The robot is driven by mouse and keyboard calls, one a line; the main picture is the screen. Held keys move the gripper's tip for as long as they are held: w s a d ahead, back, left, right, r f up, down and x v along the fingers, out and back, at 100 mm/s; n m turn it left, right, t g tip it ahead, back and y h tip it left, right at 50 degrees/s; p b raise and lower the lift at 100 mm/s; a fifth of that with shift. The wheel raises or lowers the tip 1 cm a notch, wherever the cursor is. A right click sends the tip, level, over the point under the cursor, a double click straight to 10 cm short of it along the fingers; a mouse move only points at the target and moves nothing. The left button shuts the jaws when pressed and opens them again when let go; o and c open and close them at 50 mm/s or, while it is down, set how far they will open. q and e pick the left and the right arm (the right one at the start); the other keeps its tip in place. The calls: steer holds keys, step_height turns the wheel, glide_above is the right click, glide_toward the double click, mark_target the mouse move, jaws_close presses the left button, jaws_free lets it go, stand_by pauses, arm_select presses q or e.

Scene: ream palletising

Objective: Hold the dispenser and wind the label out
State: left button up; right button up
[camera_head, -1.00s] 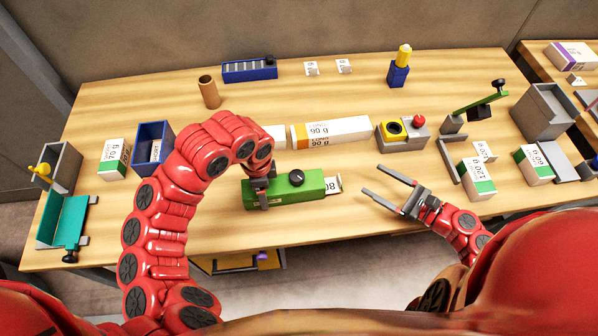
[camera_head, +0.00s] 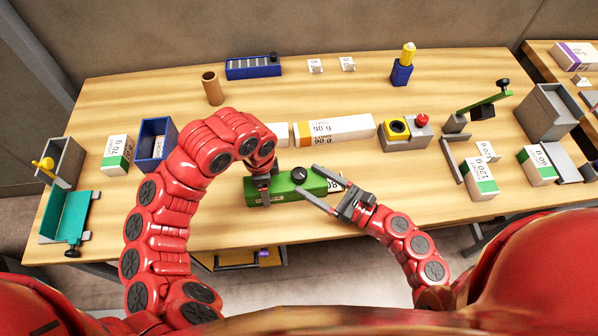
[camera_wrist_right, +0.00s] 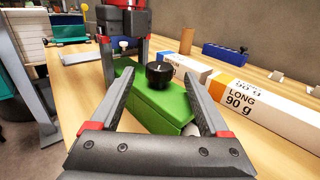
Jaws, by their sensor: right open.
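The green dispenser (camera_head: 283,190) lies on the table in front of me, with a black knob (camera_head: 299,174) on top. A white label (camera_head: 333,185) sticks out of its right end, partly hidden by my right gripper. My left gripper (camera_head: 263,186) is shut on the dispenser's left part, one finger down its near side. My right gripper (camera_head: 308,181) is open at the dispenser's right end, its fingers pointing left. In the right wrist view the knob (camera_wrist_right: 159,75) shows between and just beyond the open fingertips; no touch is visible.
A blue bin (camera_head: 155,143) stands left, and green-white reams (camera_head: 480,177) right. Table front right of the dispenser is clear.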

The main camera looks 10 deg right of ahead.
mark_target(306, 178)
steer(key=shift+x, duration=2.15)
jaws_close()
